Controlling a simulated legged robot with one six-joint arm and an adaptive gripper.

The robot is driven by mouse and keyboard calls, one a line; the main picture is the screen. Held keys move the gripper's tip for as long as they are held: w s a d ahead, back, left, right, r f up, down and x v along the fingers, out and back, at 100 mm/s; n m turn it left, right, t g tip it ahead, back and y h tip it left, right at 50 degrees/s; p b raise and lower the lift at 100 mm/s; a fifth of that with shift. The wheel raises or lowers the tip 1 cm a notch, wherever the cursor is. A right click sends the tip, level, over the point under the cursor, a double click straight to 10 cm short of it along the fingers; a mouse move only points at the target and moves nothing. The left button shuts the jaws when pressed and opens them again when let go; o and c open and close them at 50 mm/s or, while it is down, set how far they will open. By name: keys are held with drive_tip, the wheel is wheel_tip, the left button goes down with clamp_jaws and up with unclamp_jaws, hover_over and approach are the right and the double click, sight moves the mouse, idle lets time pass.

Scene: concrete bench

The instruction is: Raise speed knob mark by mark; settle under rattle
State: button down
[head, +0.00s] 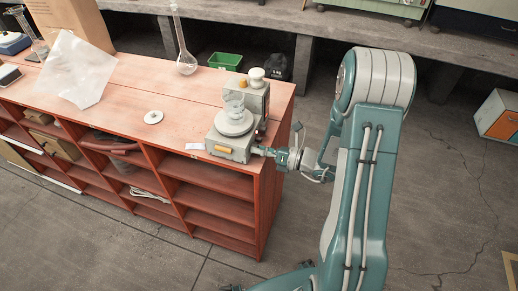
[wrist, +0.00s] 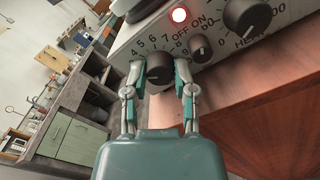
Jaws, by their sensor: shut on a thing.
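The hotplate stirrer (head: 223,148) is a grey box near the right end of the red-brown bench. A glass beaker (head: 234,108) stands on its round pale top plate (head: 233,124). In the wrist view, the black speed knob (wrist: 157,72) sits on the pale front panel (wrist: 130,47), ringed by printed numbers, with 4 to 9 readable. The knob's pointer is too small to read. My gripper (wrist: 160,75) is shut on this knob, one finger on each side. It also shows in the head view (head: 265,151), against the stirrer's right side.
A smaller black OFF/ON knob (wrist: 200,49) is close to my right finger. A larger HEAT knob (wrist: 247,14) and a lit red lamp (wrist: 180,15) are on the panel. A tall flask (head: 186,62) and white disc (head: 153,117) are on the bench.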

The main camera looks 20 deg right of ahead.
drive_tip(key=shift+w+d+r+m, duration=0.1)
drive_tip(key=shift+w+m, duration=0.05)
drive_tip(key=shift+m, duration=0.45)
drive_tip(key=shift+c, duration=2.2)
unclamp_jaws()
drive_tip(key=v, duration=1.2)
